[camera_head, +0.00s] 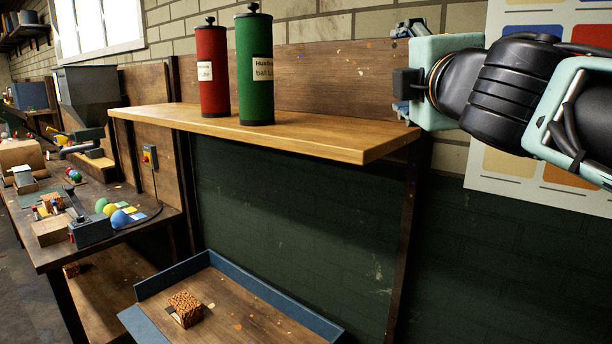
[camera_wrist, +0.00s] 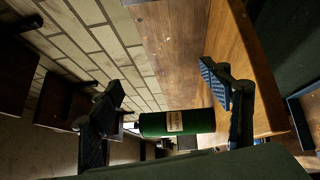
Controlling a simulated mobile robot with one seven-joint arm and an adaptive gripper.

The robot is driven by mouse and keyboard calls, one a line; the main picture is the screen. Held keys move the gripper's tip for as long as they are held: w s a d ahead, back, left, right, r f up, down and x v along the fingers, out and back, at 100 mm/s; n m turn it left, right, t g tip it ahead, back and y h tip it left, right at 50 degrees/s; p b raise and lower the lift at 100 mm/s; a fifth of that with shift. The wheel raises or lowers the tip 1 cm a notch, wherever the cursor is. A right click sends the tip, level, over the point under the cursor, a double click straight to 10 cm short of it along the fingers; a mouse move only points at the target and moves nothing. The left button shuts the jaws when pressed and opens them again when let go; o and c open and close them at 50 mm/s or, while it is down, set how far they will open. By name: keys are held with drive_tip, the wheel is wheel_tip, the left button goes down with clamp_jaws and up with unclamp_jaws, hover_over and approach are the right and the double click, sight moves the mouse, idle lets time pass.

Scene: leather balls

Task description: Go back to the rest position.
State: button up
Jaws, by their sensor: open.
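My gripper (camera_wrist: 160,88) shows in the wrist view with its two dark fingers spread wide and nothing between their pads. In the head view, my arm reaches in from the upper right, and the gripper end (camera_head: 403,72) is beside the right end of the wooden shelf (camera_head: 330,141). A green canister (camera_head: 255,88) with a label stands upright on the shelf, apart from the gripper. It also shows in the wrist view (camera_wrist: 195,121), sideways and farther off between the fingers. A red canister (camera_head: 211,85) stands upright to its left.
A brick wall and a wooden back panel (camera_head: 320,75) are behind the shelf. A blue-edged tray (camera_head: 240,318) with a patterned block (camera_head: 186,308) is below. A cluttered workbench with coloured balls (camera_head: 119,218) stands at left. The shelf's right part is bare.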

drive_tip(key=s+d+f+m+g+h+p, duration=0.1)
drive_tip(key=s+d+f+m+g+h, duration=0.1)
drive_tip(key=d+f+m, duration=0.3)
drive_tip(key=s+f+m+g+h, duration=0.1)
drive_tip(key=s+f+m+g, duration=0.1)
drive_tip(key=f+m, duration=0.35)
drive_tip(key=s+a+f+m+g+y, duration=0.1)
drive_tip(key=s+a+f+m+g, duration=0.1)
drive_tip(key=s+f, duration=0.3)
drive_tip(key=s+a+f+m+g+y+p, duration=0.1)
drive_tip(key=s+f+m+g, duration=0.3)
drive_tip(key=f, duration=0.7)
drive_tip(key=s+a+f+m+g+y+p, duration=0.1)
drive_tip(key=s+a+f+m+g, duration=0.2)
drive_tip(key=s+f, duration=0.4)
wheel_tip(320, 180, down, 2)
drive_tip(key=shift+a, duration=0.15)
